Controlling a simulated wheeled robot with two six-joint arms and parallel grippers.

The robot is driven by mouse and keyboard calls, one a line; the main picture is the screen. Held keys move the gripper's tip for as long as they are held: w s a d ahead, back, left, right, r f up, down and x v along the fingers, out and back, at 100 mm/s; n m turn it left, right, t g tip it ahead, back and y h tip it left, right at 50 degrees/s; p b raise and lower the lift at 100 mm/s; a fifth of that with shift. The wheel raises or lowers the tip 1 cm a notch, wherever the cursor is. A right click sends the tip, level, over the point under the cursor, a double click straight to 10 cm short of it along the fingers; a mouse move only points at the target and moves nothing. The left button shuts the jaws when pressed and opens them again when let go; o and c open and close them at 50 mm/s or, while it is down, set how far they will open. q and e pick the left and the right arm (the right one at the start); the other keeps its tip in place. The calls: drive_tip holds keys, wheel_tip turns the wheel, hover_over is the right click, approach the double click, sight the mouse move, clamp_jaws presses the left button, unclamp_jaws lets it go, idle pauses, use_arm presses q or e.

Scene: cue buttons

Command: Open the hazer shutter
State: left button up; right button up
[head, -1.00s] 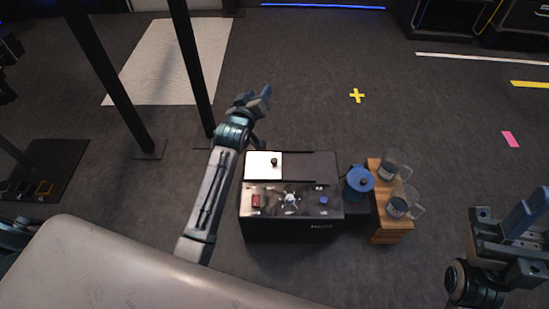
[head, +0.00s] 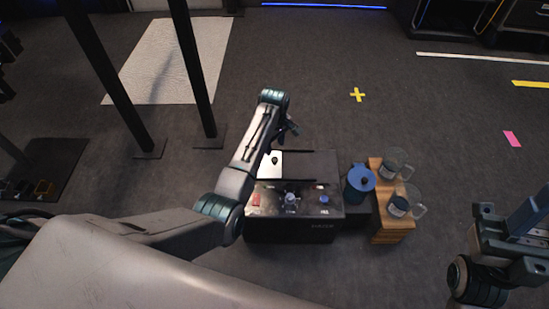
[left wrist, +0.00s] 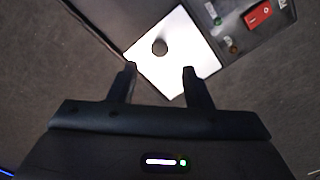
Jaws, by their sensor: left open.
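The hazer (head: 290,230) is a black box on the floor in the middle of the head view. A white square shutter plate (head: 265,174) with a black knob (head: 275,160) covers the left part of its rear top; a dark strip lies right of it. My left gripper (head: 290,128) is above and behind the plate, partly hidden by its own arm. In the left wrist view its open fingers (left wrist: 160,70) point at the white plate (left wrist: 190,50), with the knob (left wrist: 160,47) just beyond the gap between the tips, not gripped. My right gripper (head: 512,222) hangs at the right edge, its jaw gap unclear.
The hazer's front panel has a red switch (left wrist: 258,14), a pale central knob (head: 291,198) and a blue button (head: 324,199). A blue-lidded jar (head: 360,180) and a wooden stand (head: 393,232) with glass jugs stand close right. Black posts rise behind left.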

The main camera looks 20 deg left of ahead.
sight(274, 159)
use_arm(q)
wheel_tip(274, 159, down, 7)
drive_tip(key=shift+f+b, duration=0.15)
drive_tip(key=shift+b, duration=1)
clamp_jaws()
